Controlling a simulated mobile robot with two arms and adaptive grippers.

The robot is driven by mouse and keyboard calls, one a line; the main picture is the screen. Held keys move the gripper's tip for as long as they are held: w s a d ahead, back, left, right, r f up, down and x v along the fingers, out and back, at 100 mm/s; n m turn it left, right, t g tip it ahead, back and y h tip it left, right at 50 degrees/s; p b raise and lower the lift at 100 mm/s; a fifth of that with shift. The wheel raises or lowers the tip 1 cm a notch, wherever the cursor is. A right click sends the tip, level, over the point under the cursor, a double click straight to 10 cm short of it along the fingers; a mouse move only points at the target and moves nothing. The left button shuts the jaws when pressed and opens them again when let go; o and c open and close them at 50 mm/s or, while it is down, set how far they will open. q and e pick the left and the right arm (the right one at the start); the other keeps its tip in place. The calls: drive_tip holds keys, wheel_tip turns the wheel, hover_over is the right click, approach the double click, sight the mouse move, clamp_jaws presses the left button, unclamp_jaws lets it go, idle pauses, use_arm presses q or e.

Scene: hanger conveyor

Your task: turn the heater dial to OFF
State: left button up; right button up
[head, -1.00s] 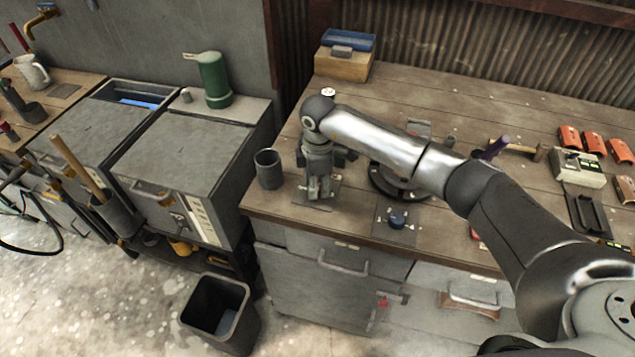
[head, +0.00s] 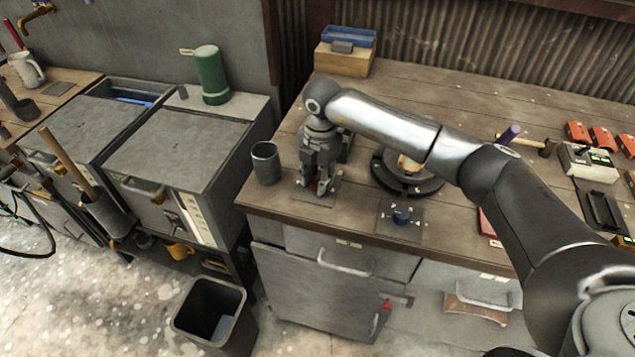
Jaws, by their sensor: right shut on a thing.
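My right gripper (head: 316,188) points straight down at the left front of the wooden workbench. It is shut on a small red knob, of which only a sliver shows between the fingertips. The knob sits over a dark flat plate (head: 331,197) on the bench; its pointer and most markings are hidden by the fingers. I cannot read the labels on either plate. My left gripper is not in view.
A dark cup (head: 266,163) stands close left of my right gripper. A round dark burner-like disc (head: 424,186) lies to its right, partly under my arm. A hammer (head: 528,143), red blocks (head: 603,139) and a pale box (head: 586,160) are farther right.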

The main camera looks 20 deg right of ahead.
drive_tip(key=n+b, duration=0.3)
drive_tip(key=n, duration=0.1)
drive_tip(key=shift+w+f+n, duration=0.1)
drive_tip(key=shift+n, duration=0.2)
drive_tip(key=n+b, duration=0.2)
drive_tip(key=n, duration=0.1)
drive_tip(key=shift+n, duration=0.3)
drive_tip(key=n+b, duration=0.2)
drive_tip(key=n, duration=0.2)
drive_tip(key=shift+r+n+g+b, duration=0.15)
drive_tip(key=shift+n+b, duration=0.2)
drive_tip(key=shift+n, duration=0.45)
drive_tip(key=shift+r+n+g+b, duration=0.15)
drive_tip(key=shift+n+b, duration=0.15)
drive_tip(key=shift+n, duration=0.5)
drive_tip(key=o, duration=1)
drive_tip(key=shift+f, duration=0.15)
drive_tip(key=shift+o, duration=0.2)
wheel_tip(320, 180, up, 12)
drive_tip(key=shift+w+d, duration=0.15)
drive_tip(key=shift+d, duration=0.1)
